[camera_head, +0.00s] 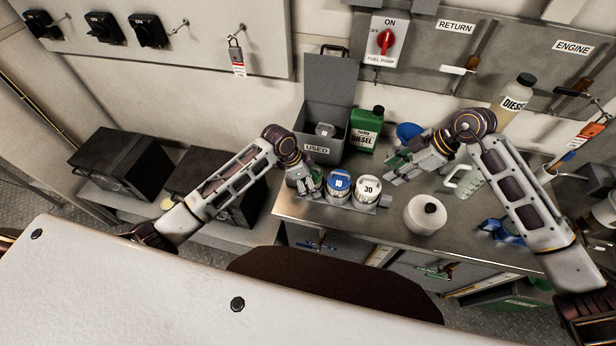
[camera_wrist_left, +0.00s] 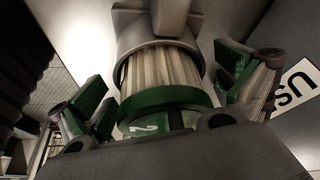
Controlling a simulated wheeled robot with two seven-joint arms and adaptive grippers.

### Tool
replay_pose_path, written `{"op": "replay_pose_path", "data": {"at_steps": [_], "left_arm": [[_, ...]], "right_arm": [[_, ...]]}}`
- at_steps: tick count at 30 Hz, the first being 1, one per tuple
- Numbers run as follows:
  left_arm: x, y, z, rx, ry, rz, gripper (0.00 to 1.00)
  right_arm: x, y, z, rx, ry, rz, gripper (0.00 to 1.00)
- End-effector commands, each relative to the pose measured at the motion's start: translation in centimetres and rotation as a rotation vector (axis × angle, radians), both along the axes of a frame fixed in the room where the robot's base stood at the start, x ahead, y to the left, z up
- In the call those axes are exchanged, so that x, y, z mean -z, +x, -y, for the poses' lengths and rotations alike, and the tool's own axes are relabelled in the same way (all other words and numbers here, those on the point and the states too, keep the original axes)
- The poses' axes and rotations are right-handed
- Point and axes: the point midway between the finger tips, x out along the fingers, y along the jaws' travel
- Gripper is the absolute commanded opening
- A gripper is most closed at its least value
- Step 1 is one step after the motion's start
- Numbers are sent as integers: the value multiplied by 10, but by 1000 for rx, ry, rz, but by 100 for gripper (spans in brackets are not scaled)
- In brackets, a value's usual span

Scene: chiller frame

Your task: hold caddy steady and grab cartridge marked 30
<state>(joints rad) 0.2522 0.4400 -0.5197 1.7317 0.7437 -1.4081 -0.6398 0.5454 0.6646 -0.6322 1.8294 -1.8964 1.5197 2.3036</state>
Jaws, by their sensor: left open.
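The caddy (camera_head: 338,207) is a small grey tray at the front edge of the steel bench. In it stand a blue-topped cartridge (camera_head: 339,183) and a white-topped cartridge marked 30 (camera_head: 368,189). My left gripper (camera_head: 312,186) is at the caddy's left end, beside the blue-topped cartridge. In the left wrist view its open fingers flank a pleated cartridge with a green band (camera_wrist_left: 165,97) and part of a "2". Whether the fingers touch it, I cannot tell. My right gripper (camera_head: 394,170) is to the right of and behind the cartridge marked 30, apart from it; its finger gap is unclear.
A grey box labelled USED (camera_head: 318,149), its lid raised, stands behind the caddy. A green diesel can (camera_head: 366,130) is beside it. A white round container (camera_head: 425,215) and a clear jug (camera_head: 466,181) stand to the right. Two black boxes (camera_head: 120,163) are at left.

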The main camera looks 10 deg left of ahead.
Motion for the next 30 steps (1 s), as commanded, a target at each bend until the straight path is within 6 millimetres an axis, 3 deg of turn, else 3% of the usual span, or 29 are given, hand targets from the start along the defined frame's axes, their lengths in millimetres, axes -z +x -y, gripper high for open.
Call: {"op": "replay_pose_path", "data": {"at_steps": [8,20,26,30], "left_arm": [[1,0,0,0,0,0,100],[0,0,0,0,0,0,52],[0,0,0,0,0,0,52],[0,0,0,0,0,0,52]], "right_arm": [[0,0,0,0,0,0,36],[0,0,0,0,0,0,36],[0,0,0,0,0,0,36],[0,0,0,0,0,0,51]]}}
